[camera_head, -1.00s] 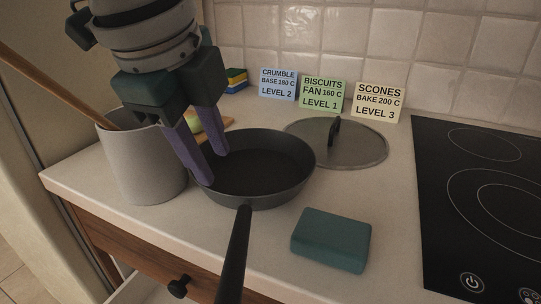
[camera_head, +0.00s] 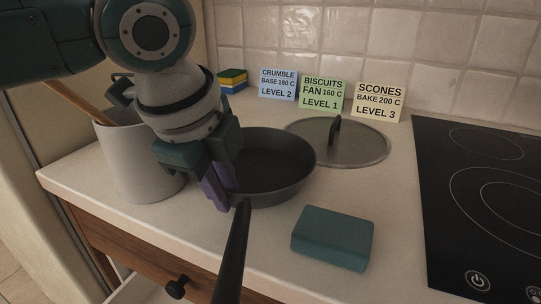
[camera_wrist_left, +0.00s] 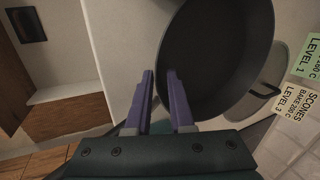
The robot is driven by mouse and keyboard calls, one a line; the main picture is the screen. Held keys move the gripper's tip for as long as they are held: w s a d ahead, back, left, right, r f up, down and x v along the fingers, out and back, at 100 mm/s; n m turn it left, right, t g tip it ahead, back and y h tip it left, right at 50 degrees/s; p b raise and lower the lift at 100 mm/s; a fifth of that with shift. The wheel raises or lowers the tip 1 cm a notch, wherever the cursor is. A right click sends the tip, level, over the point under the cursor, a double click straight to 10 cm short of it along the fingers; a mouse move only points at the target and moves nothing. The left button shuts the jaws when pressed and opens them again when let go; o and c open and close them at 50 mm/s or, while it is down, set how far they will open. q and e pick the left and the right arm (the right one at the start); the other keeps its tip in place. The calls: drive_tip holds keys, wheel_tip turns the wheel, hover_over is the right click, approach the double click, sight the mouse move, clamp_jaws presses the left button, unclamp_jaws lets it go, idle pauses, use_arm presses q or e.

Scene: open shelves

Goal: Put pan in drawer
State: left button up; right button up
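The dark frying pan (camera_head: 272,162) rests on the counter, its black handle (camera_head: 233,250) pointing to the front edge. It also fills the upper middle of the wrist view (camera_wrist_left: 222,50). My left gripper (camera_head: 222,193) is low at the pan's left rim, close to the handle's base. Its purple fingers (camera_wrist_left: 160,78) point down with a gap between them, one outside the rim and one over the pan's inside. Contact with the rim is not clear. A wooden drawer front with a dark knob (camera_head: 177,288) is below the counter, with a pale surface beside it. My right gripper is not seen.
A grey pot (camera_head: 140,170) with a wooden utensil stands left of the gripper. A glass lid (camera_head: 355,145) lies behind the pan. A teal block (camera_head: 332,238) lies right of the handle. A black hob (camera_head: 480,200) is at right; recipe cards (camera_head: 323,95) stand behind.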

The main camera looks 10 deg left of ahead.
use_arm(q)
clamp_jaws()
idle(1.1)
